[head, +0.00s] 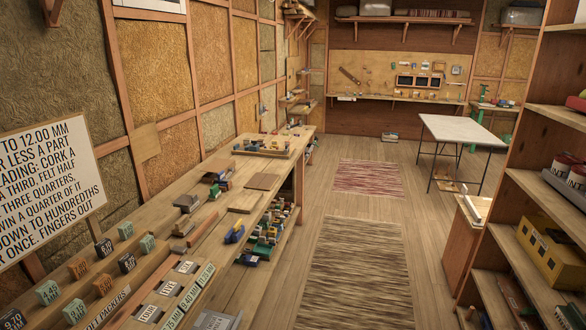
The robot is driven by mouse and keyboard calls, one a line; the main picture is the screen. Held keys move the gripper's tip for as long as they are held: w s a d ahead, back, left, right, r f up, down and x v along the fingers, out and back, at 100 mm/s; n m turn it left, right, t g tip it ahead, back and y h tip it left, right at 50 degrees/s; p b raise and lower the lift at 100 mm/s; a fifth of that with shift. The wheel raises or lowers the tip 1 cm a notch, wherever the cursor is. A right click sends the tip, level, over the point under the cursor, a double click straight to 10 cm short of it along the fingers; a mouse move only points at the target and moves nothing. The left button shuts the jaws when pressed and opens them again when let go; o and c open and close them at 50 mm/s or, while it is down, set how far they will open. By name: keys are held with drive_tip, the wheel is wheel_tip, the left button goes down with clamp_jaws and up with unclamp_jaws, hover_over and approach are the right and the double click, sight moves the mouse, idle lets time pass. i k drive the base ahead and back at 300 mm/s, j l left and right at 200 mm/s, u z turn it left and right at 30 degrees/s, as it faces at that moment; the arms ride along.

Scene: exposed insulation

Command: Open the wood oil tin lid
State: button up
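No tin that I can read as wood oil shows in the head view. My gripper is not in view.
A long wooden bench (225,225) with blocks and tools runs along the left wall. A shelf unit (520,130) holding a yellow box (553,252) stands at right. A white-topped table (461,130) is farther back. Two flat rugs (355,270) lie on the open floor between.

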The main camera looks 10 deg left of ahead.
sight(184, 200)
drive_tip(key=i+u, duration=0.1)
drive_tip(key=i, duration=0.75)
drive_tip(key=i+u, duration=0.15)
drive_tip(key=i, duration=0.7)
drive_tip(key=i+u, duration=0.3)
drive_tip(key=u, duration=0.2)
drive_tip(key=i+u, duration=0.3)
drive_tip(key=u, duration=0.15)
drive_tip(key=i+l+u, duration=0.15)
drive_tip(key=u, duration=0.35)
drive_tip(key=i+u, duration=0.35)
drive_tip(key=i+l+u, duration=0.15)
drive_tip(key=u, duration=0.25)
drive_tip(key=i, duration=0.05)
